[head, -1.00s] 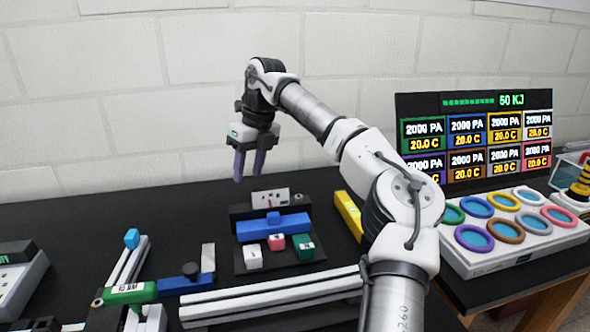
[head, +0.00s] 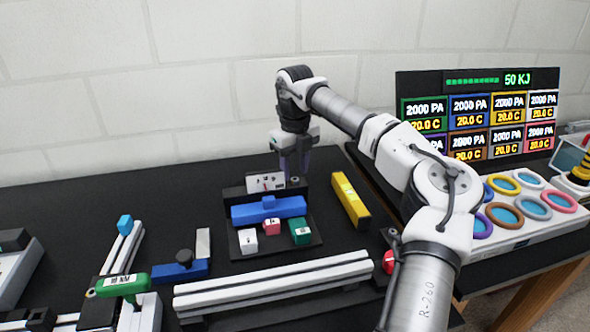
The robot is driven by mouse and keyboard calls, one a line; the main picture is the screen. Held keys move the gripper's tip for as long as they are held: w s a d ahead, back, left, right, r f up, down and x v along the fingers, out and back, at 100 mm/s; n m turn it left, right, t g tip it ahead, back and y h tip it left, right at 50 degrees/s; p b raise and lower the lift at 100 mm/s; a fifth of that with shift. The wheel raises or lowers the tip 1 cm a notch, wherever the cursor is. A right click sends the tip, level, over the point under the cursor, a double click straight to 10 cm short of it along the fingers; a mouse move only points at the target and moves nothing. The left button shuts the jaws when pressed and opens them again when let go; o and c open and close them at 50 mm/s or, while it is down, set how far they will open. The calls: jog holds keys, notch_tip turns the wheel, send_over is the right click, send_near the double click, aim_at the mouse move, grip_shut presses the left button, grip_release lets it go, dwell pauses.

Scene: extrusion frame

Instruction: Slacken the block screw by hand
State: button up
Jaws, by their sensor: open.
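A blue block (head: 180,271) lies left of centre, with a dark round knob (head: 185,256) on top that may be the block screw. A pale upright plate (head: 203,243) stands at its right end. My gripper (head: 294,172) is far from it, pointing down over the back right of a black tray (head: 312,247). Its fingers are apart and nothing shows between them. A small grey knob (head: 294,181) shows just below the fingertips; I cannot tell whether they touch it.
The tray holds a long blue bar (head: 245,213) and white, red and green small blocks. A yellow bar (head: 350,200) lies right of it. White extrusions (head: 270,284) lie in front. A green handle (head: 123,285) and a blue-capped piece (head: 125,224) are at left. The back left table is clear.

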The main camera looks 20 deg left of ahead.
jog(key=shift+f, duration=0.95)
jog(key=shift+c, duration=0.2)
grip_shut()
jog(key=shift+n, duration=0.3)
